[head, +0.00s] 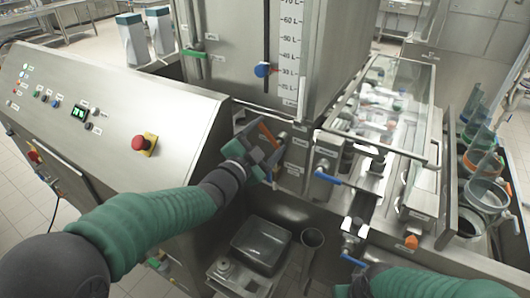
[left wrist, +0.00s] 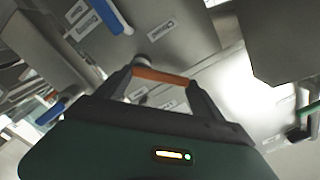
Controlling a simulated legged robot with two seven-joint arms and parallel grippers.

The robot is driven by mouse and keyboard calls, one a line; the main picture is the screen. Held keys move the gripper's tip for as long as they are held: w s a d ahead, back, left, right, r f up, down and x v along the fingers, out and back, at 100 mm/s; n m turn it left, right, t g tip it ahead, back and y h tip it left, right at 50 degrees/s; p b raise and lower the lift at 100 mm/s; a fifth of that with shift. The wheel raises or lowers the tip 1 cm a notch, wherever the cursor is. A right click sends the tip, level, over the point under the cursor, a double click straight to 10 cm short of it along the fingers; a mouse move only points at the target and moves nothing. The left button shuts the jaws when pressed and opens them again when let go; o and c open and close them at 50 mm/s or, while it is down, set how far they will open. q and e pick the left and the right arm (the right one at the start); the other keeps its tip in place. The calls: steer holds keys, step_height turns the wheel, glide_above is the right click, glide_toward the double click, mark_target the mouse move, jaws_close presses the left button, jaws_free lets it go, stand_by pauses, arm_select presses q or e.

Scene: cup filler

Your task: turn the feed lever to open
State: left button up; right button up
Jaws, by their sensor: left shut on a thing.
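An orange lever (head: 268,133) sits on the steel front below the tank; its nearby labels are too small to read surely. My left gripper (head: 262,155) is at this lever. In the left wrist view the orange lever (left wrist: 160,76) lies across between the two fingers of my left gripper (left wrist: 160,82), which is shut on it. The lever's pivot is a round metal boss, partly hidden in the wrist view. My right gripper (head: 352,287) is low at the bottom right, partly cut off; its jaws do not show clearly.
A blue-handled valve (head: 328,178) is close to the right of the left gripper. A control panel (head: 110,100) with a red stop button (head: 139,143) stands at left. A dark bin (head: 261,245) is below. Filler cups (head: 487,195) line the right side.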

arm_select(q)
steer(key=m+b, duration=0.2)
steer(key=b, duration=0.1)
steer(key=d+m+b, duration=0.1)
steer(key=m+b, duration=0.1)
steer(key=b, duration=0.1)
steer(key=s+m+b, duration=0.1)
steer(key=m+b, duration=0.2)
steer(key=shift+d+f, duration=0.1)
steer(key=shift+d, duration=0.2)
steer(key=shift+s+d+m+b, duration=0.15)
steer(key=shift+d+m+b, duration=0.15)
steer(key=shift+m+b, duration=0.8)
steer(key=o, duration=2.1)
steer(key=shift+d, duration=0.1)
steer(key=shift+r, duration=0.2)
